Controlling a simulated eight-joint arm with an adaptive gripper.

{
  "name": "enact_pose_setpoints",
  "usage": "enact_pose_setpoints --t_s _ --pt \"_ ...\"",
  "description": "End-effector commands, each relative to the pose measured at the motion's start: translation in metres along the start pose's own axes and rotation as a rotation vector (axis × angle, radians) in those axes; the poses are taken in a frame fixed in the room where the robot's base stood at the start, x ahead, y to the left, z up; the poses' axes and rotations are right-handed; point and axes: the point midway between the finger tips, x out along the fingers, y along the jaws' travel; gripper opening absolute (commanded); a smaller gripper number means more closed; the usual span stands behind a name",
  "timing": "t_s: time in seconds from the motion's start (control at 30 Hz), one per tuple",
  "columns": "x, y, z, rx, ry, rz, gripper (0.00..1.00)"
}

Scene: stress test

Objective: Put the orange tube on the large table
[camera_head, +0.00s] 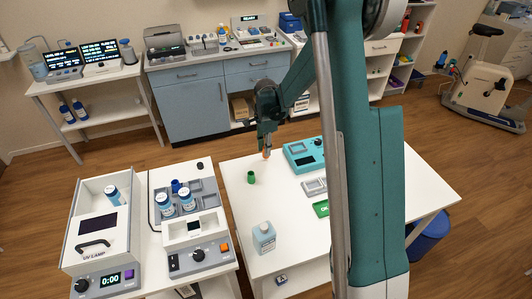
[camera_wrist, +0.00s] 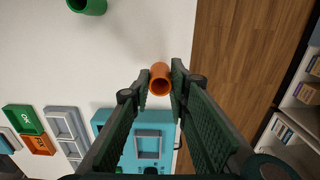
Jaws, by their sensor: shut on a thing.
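The orange tube (camera_wrist: 160,80) is between the fingertips of my gripper (camera_wrist: 160,75) in the wrist view, with its open end toward the camera. My gripper is shut on it. In the head view, my gripper (camera_head: 267,150) points down near the far edge of the large white table (camera_head: 290,222), and the tube (camera_head: 266,155) shows as a small spot at its tips. I cannot tell whether the tube touches the tabletop. The tabletop also shows in the wrist view (camera_wrist: 120,45).
A green tube (camera_head: 251,177) stands close by on the table. A teal device (camera_head: 303,155), grey tray (camera_head: 314,187), green tile (camera_head: 321,208) and bottle (camera_head: 264,237) are also there. A smaller table (camera_head: 150,200) with equipment adjoins on the left. Bare tabletop lies between the green tube and bottle.

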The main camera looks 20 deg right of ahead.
Motion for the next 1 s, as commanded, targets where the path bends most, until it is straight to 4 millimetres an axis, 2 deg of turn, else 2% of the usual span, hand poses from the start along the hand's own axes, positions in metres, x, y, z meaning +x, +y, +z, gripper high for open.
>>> enact_pose_setpoints --t_s 0.2,0.7,0.73,0.83,1.0 --pt "0.022 0.000 0.000 0.000 0.000 0.000 0.10" --pt "0.028 0.000 0.000 0.000 0.000 0.000 0.10" --pt "0.028 0.000 0.000 0.000 0.000 0.000 0.20" --pt "0.027 0.000 0.000 0.000 0.000 0.000 0.33" --pt "0.027 0.000 0.000 0.000 0.000 0.000 0.33"
